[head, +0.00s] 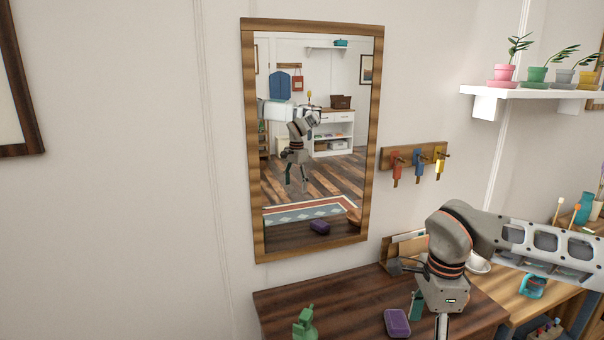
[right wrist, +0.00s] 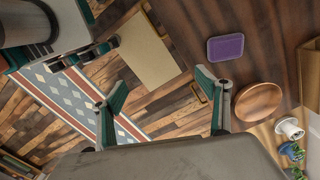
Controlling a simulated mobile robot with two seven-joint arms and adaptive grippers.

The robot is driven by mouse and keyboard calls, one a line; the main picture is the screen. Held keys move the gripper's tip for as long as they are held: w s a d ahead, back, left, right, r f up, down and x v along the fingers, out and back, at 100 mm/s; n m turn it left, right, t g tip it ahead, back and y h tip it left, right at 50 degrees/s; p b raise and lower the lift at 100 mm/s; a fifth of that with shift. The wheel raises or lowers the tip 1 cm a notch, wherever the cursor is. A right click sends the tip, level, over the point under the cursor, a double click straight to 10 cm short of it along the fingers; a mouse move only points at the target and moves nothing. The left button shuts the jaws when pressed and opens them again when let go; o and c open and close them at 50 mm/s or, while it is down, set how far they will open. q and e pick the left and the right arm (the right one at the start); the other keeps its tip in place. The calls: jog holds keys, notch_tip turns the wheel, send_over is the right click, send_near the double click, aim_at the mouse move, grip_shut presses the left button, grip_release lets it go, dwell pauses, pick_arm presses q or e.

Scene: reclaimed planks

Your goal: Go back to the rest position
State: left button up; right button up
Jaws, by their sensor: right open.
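My right gripper (head: 430,318) reaches down over the dark wooden table at the lower right of the head view, cut off by the bottom edge. In the right wrist view its teal fingers (right wrist: 165,95) are spread wide with nothing between them. A purple rounded block (head: 397,322) lies on the table just left of it; it also shows in the right wrist view (right wrist: 225,47), apart from the fingers. What looks like my left gripper (right wrist: 95,52) shows at the upper left of the right wrist view, its jaws unclear. A green piece stands at the bottom of the head view.
A wood-framed mirror (head: 247,140) hangs on the wall. Right of it is a hook rack (head: 388,162) with red, blue and yellow items. A white shelf (head: 530,92) holds potted plants. A round wooden dish (right wrist: 258,102) lies near my right gripper. The table's left part (head: 350,295) is mostly clear.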

jog(key=s+a+f+g+y, duration=0.1)
jog(key=s+a+y, duration=0.25)
jog(key=a, duration=0.45)
jog(key=s+a+f+m+g+y, duration=0.1)
jog(key=s+a+g+y, duration=0.1)
jog(key=s+a, duration=0.35)
jog(key=s+a+f+g+y, duration=0.1)
jog(key=s+a+y, duration=0.2)
jog(key=a, duration=0.7)
jog(key=a+r+m+t+y, duration=0.3)
jog(key=a+r+m+y, duration=0.6)
jog(key=m+y, duration=0.15)
jog(key=w+d+f+m+t+h, duration=0.25)
jog(key=w+d+m+t, duration=0.5)
jog(key=m+t, duration=0.85)
jog(key=w+d+f+m+h, duration=0.1)
jog(key=d+f+m+h, duration=0.5)
jog(key=f+m, duration=0.3)
jog(key=s+d+f+m+g+h, duration=0.1)
jog(key=s+d+f+m+h, duration=0.1)
jog(key=s+d+f+m, duration=0.2)
jog(key=s+d+f+m+g+h, duration=0.1)
jog(key=s+d+f+m+h, duration=0.2)
jog(key=f, duration=0.7)
jog(key=s+d+f+m+g+h, duration=0.2)
jog(key=s+d+f+m+h, duration=0.1)
jog(key=s+d+f+m, duration=0.2)
notch_tip(320, 180, down, 3)
jog(key=shift+s+d, duration=0.6)
jog(key=shift+d, duration=0.5)
